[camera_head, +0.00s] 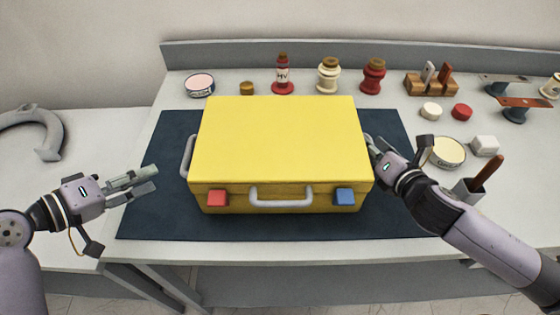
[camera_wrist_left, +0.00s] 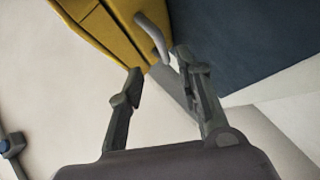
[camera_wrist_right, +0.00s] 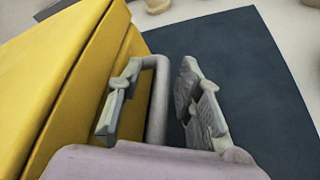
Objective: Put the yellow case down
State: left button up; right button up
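The yellow case (camera_head: 280,140) appears to lie flat on the dark blue mat (camera_head: 155,215), with a red latch (camera_head: 217,198), a blue latch (camera_head: 345,197) and a grey front handle (camera_head: 281,203) facing me. My left gripper (camera_head: 146,181) is open and empty, left of the case and apart from its left handle (camera_head: 187,157). In the left wrist view that handle (camera_wrist_left: 152,36) is beyond the fingertips. My right gripper (camera_head: 385,148) is at the case's right side. In the right wrist view its fingers stand apart on either side of the right handle (camera_wrist_right: 159,95), with a gap to the right finger.
Behind the case stand a red bottle (camera_head: 283,78), a cream jar (camera_head: 328,78) and a red jar (camera_head: 374,77). A round tin (camera_head: 199,84) is at back left. A wooden rack (camera_head: 431,84) and an open tin (camera_head: 446,153) are on the right. The mat's front strip is clear.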

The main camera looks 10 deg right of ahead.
jog(key=shift+s, duration=0.1)
jog(key=shift+s+d, duration=0.1)
jog(key=shift+s, duration=0.2)
jog(key=v, duration=0.5)
jog(key=shift+s, duration=0.2)
pick_arm(q)
jog(key=shift+s+a+r, duration=0.3)
jog(key=shift+s+a, duration=0.1)
pick_arm(e)
jog(key=shift+s+r, duration=0.3)
jog(key=shift+s, duration=0.3)
jog(key=shift+r, duration=0.1)
